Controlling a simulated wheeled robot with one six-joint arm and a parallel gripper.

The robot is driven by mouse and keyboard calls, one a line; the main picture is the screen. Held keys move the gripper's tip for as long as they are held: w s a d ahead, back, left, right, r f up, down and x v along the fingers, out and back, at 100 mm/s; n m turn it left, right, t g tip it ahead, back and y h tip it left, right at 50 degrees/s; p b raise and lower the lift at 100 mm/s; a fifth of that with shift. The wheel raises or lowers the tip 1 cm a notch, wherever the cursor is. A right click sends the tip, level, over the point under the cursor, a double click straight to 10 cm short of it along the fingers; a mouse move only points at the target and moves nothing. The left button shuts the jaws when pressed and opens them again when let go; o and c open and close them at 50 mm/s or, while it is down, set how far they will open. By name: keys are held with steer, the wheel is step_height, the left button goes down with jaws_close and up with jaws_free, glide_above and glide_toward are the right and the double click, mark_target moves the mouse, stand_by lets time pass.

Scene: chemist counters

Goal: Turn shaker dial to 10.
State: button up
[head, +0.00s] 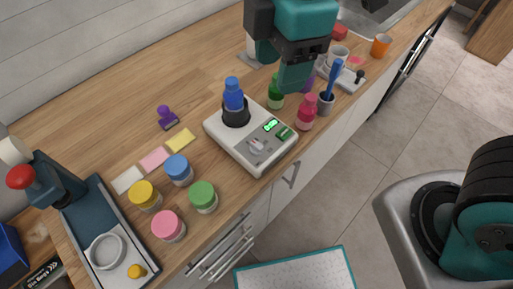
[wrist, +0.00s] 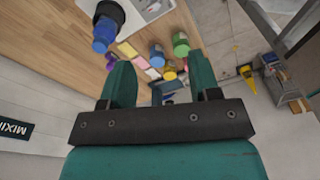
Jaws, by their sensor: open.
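The white shaker (head: 222,132) stands on the wooden counter in the head view. A blue-capped bottle (head: 233,94) sits upright in its black holder. Its front panel carries a grey dial (head: 255,147), a small lit green display (head: 270,125) and a green switch (head: 286,133). The dial's setting and the display digits are too small to read. My gripper (head: 296,77) is above and behind the shaker's right side, apart from the dial. In the wrist view my gripper (wrist: 160,82) is open and empty; the shaker (wrist: 150,12) is partly cut off at the top edge.
Green (head: 276,93) and pink (head: 306,112) bottles and a cup with a blue brush (head: 327,102) stand close right of the shaker. Several lidded jars (head: 178,170) stand left of it. A purple stamp (head: 166,117) lies behind. The counter's front edge is close before the shaker.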

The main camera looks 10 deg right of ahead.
steer(key=a+f+n+h, duration=0.1)
steer(key=a+f+n, duration=0.1)
steer(key=a+n, duration=0.15)
glide_toward(257, 144)
steer(key=shift+n, duration=0.35)
step_height(257, 144, down, 9)
steer(key=shift+s+f+b, duration=0.1)
steer(key=shift+f+b, duration=0.1)
steer(key=shift+b, duration=0.2)
steer(key=c, duration=0.9)
